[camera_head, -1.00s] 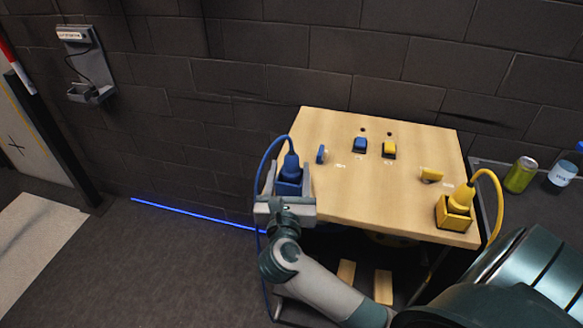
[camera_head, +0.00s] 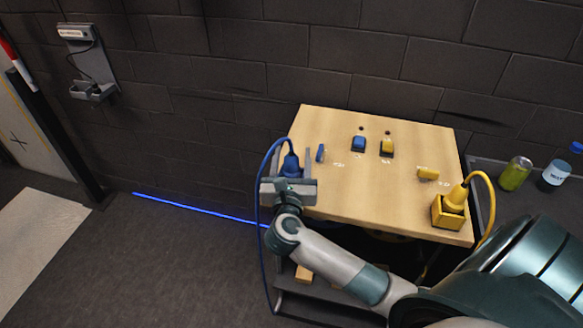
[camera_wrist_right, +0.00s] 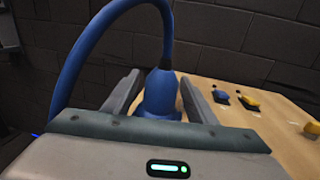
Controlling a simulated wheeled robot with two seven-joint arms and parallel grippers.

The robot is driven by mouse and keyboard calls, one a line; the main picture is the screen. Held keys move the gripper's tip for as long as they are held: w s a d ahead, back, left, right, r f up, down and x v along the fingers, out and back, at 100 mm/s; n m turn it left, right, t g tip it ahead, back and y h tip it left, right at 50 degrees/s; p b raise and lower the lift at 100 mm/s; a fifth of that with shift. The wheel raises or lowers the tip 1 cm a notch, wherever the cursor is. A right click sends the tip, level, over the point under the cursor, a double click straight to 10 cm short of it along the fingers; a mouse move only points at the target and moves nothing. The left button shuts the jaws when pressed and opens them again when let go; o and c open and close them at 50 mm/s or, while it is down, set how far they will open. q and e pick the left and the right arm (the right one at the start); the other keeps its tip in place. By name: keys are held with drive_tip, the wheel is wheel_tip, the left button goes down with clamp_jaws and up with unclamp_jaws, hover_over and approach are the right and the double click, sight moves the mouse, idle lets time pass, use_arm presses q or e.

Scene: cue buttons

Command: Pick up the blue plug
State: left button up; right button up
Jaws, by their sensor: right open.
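The blue plug (camera_head: 290,164) stands upright at the left front corner of the wooden table, with a blue cable looping up and over to the left. It also shows in the right wrist view (camera_wrist_right: 161,92), where my gripper hides its lower part. My right gripper (camera_head: 290,172) is at that corner, with one finger on each side of the plug. In the right wrist view the open fingers (camera_wrist_right: 160,95) stand left and right of the plug, with a gap showing on the right. My left gripper is not in view.
The wooden table (camera_head: 390,185) also holds a yellow plug in a yellow holder (camera_head: 449,209), a blue button (camera_head: 358,144) and a yellow button (camera_head: 387,147). A green can (camera_head: 514,174) and a bottle (camera_head: 557,176) stand at the right. A dark brick wall is behind.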

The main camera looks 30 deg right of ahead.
drive_tip(key=shift+w+d, duration=0.2)
drive_tip(key=shift+w, duration=0.05)
drive_tip(key=shift+c, duration=0.7)
clamp_jaws()
drive_tip(key=shift+r, duration=0.15)
wheel_tip(320, 180, up, 10)
drive_tip(key=b, duration=0.2)
idle(0.4)
